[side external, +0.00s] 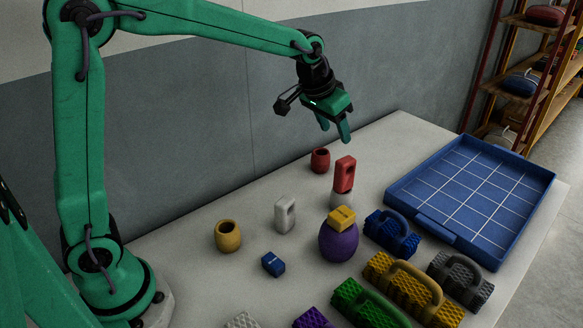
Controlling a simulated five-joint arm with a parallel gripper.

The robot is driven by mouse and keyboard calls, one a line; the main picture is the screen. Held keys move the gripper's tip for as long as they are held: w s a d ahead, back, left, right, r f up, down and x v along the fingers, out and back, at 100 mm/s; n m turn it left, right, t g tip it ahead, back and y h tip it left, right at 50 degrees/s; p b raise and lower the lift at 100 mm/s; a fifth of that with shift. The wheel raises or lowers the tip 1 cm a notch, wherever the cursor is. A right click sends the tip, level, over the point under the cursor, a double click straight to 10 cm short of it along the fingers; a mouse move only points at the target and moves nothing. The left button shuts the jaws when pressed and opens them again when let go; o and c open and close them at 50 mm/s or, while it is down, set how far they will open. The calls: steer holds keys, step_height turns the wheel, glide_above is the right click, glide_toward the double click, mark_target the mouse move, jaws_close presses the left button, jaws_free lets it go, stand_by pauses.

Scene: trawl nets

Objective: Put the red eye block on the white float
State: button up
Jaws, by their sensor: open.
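The red eye block (345,175) stands upright on top of the white float (340,203). The float is partly hidden behind the yellow block and the purple float. My gripper (335,132) is open and empty, with its fingers pointing down. In the picture it is above the red eye block and apart from it.
A yellow block (342,216) lies on a purple float (338,243) in front. A white eye block (284,216), a blue block (273,264), a yellow pot (228,236) and a red pot (320,160) stand nearby. Several ridged handled pieces line the front, beside a blue tray (430,228).

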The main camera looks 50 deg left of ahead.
steer(key=s+a, duration=0.2)
steer(key=s, duration=1.2)
steer(key=s+a+r, duration=0.1)
steer(key=s+a, duration=0.1)
steer(key=s, duration=1.1)
steer(key=shift+s+a+r+n+t, duration=0.15)
steer(key=shift+s+a+n+t, duration=0.2)
steer(key=shift+n+t, duration=0.05)
steer(key=shift+o, duration=0.2)
